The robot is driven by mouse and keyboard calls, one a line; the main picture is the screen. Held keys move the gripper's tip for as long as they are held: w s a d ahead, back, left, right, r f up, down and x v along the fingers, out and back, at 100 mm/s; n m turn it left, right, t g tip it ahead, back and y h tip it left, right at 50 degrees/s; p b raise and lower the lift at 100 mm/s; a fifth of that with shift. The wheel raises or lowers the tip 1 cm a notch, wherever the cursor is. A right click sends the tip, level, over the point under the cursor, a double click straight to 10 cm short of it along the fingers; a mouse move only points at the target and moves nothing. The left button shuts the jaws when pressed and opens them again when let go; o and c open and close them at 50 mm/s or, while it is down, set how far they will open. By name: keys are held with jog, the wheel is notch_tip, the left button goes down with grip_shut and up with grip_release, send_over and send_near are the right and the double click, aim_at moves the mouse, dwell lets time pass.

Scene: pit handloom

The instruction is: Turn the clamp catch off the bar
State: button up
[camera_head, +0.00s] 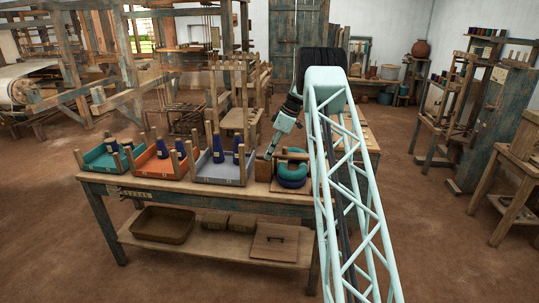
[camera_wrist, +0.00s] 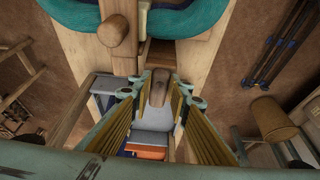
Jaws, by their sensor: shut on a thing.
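In the head view my gripper (camera_head: 268,154) points down at the right part of the workbench, beside a wooden stand with a teal yarn roll (camera_head: 292,171). A wooden bar (camera_head: 291,155) lies across the top there. In the wrist view my gripper (camera_wrist: 160,90) has a finger on each side of a small rounded wooden piece (camera_wrist: 159,86), seemingly the clamp catch, and is shut on it. The teal roll (camera_wrist: 190,20) shows at the top edge, with a round wooden peg (camera_wrist: 113,30) beside it. Whether the catch still lies over the bar cannot be told.
A grey tray (camera_head: 224,181), an orange tray (camera_head: 160,173) and a teal tray (camera_head: 103,167), with dark blue spools, stand left of my gripper on the workbench (camera_head: 147,192). A brown basket (camera_head: 162,225) is on the lower shelf. Open floor lies in front.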

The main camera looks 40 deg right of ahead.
jog(key=shift+n, duration=0.3)
jog(key=o, duration=0.9)
jog(key=shift+r, duration=0.1)
jog(key=shift+v, duration=5.9)
jog(key=shift+w+d, duration=0.1)
jog(key=shift+d, duration=0.05)
